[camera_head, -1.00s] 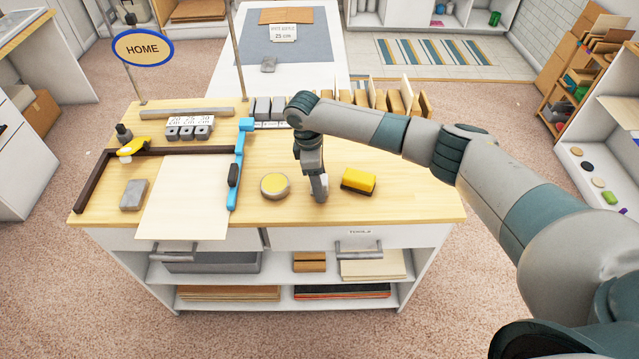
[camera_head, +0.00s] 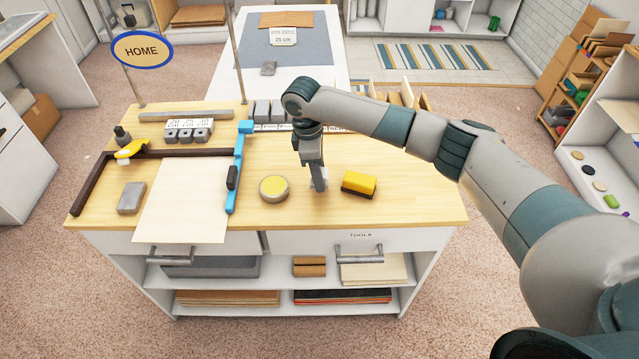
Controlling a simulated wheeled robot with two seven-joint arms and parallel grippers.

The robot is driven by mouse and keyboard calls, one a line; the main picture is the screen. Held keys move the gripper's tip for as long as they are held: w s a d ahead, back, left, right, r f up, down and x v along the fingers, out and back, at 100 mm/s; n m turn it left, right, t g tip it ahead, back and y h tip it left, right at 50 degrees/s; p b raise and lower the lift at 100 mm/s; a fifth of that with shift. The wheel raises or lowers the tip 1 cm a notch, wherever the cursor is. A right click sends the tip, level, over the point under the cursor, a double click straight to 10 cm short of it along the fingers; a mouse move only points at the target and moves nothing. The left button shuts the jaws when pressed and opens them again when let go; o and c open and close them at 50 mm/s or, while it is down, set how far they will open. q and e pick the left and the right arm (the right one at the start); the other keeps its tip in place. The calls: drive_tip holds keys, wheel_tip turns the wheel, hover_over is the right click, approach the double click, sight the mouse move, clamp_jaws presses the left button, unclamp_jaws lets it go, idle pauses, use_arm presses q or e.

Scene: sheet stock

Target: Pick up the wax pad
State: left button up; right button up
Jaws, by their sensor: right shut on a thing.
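My right gripper (camera_head: 319,182) points down over the wooden bench top, between a round yellow-topped tin (camera_head: 274,189) on its left and a yellow block with a dark base (camera_head: 359,184) on its right. It touches neither of them. The pad's full shape cannot be made out. My left gripper is not in view.
A paper sheet (camera_head: 185,205), a blue-handled bar (camera_head: 238,170), a dark angled fence (camera_head: 95,184) and a grey block (camera_head: 131,197) lie on the left of the bench (camera_head: 420,203). Upright sheets stand along the back. The bench's right front is clear.

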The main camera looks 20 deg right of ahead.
drive_tip(key=s+d+r+b, duration=0.3)
drive_tip(key=s+d+r, duration=0.3)
drive_tip(key=s, duration=0.4)
drive_tip(key=shift+d+r, duration=0.15)
drive_tip(key=shift+r, duration=0.6)
drive_tip(key=shift+o, duration=0.7)
drive_tip(key=shift+w, duration=0.1)
idle(1.1)
